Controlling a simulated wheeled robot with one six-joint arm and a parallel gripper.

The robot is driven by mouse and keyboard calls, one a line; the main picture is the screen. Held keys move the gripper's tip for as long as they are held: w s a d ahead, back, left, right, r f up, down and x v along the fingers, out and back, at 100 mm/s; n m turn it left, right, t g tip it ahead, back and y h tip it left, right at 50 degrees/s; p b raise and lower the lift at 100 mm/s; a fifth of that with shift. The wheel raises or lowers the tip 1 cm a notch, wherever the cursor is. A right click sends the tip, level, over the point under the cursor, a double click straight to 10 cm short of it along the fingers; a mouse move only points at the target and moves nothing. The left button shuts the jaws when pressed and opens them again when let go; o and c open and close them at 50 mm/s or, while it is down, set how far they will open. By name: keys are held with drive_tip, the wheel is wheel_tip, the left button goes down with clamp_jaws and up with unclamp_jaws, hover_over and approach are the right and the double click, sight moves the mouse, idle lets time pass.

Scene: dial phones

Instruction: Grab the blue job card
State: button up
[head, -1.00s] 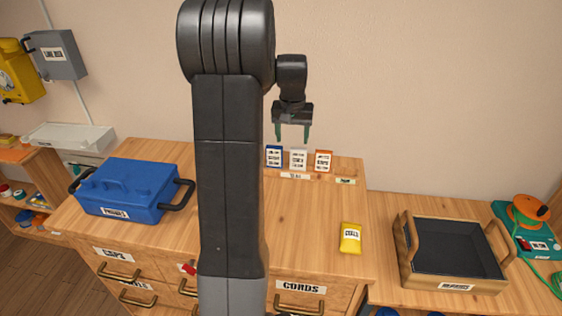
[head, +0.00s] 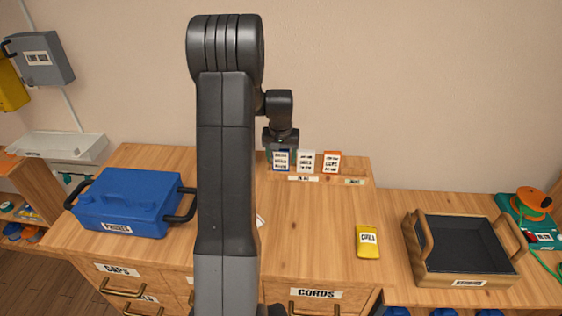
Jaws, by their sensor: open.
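The blue job card (head: 281,161) stands upright at the left of a row of three cards near the back of the wooden worktop, with a white printed face. My gripper (head: 282,151) is open at the card's upper part, with its fingers toward the card's two sides. The top of the blue card is partly hidden by the gripper. I cannot tell whether the fingers touch it or are in front of or behind it.
A white card (head: 306,162) and an orange card (head: 332,162) stand to the right. A blue toolbox (head: 130,200) is at left, a yellow packet (head: 368,242) at front right, and a wooden tray (head: 465,275) further right.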

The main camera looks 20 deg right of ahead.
drive_tip(key=shift+w+f, duration=0.15)
drive_tip(key=shift+f, duration=0.9)
drive_tip(key=c, duration=0.7)
drive_tip(key=shift+c, duration=0.2)
